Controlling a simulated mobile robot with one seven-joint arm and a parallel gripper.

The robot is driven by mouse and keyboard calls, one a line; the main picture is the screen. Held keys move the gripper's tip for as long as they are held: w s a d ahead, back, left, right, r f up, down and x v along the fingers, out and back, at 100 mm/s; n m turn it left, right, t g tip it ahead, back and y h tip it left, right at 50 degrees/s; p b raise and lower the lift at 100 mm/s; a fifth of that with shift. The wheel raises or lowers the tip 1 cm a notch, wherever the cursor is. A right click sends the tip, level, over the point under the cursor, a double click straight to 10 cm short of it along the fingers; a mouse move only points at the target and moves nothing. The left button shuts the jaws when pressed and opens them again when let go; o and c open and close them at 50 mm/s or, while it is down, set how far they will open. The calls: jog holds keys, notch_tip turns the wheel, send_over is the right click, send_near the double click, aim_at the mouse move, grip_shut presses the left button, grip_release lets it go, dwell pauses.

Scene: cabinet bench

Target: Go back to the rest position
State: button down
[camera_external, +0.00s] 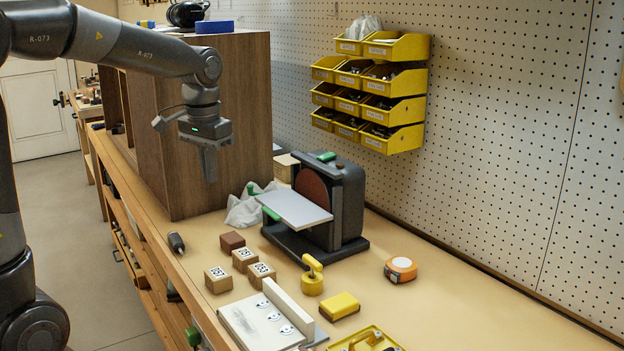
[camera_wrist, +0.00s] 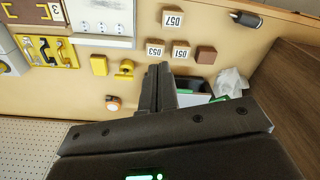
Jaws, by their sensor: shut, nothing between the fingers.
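My gripper (camera_external: 209,165) hangs from my raised arm in front of the brown wooden cabinet (camera_external: 245,110), with its fingers pointing down. The fingers are shut with nothing between them, and they are well above the bench (camera_external: 455,290). In the wrist view my gripper (camera_wrist: 158,72) shows its two fingers together over the bench, covering part of the grey sander (camera_wrist: 190,85). The fingers touch nothing that I can see.
Several wooden blocks (camera_external: 218,279), a yellow knobbed piece (camera_external: 313,277), a yellow block (camera_external: 340,306), a tape measure (camera_external: 400,269) and a white board (camera_external: 265,322) lie on the bench. The sander (camera_external: 345,205) stands right of the cabinet. Yellow bins (camera_external: 405,110) hang on the pegboard.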

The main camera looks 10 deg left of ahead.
jog(key=s+a+n+t, duration=0.4)
jog(key=s+a+t, duration=0.1)
jog(key=s+a, duration=1)
jog(key=shift+s+a+n, duration=0.15)
jog(key=shift+a+n, duration=0.15)
jog(key=shift+a, duration=0.6)
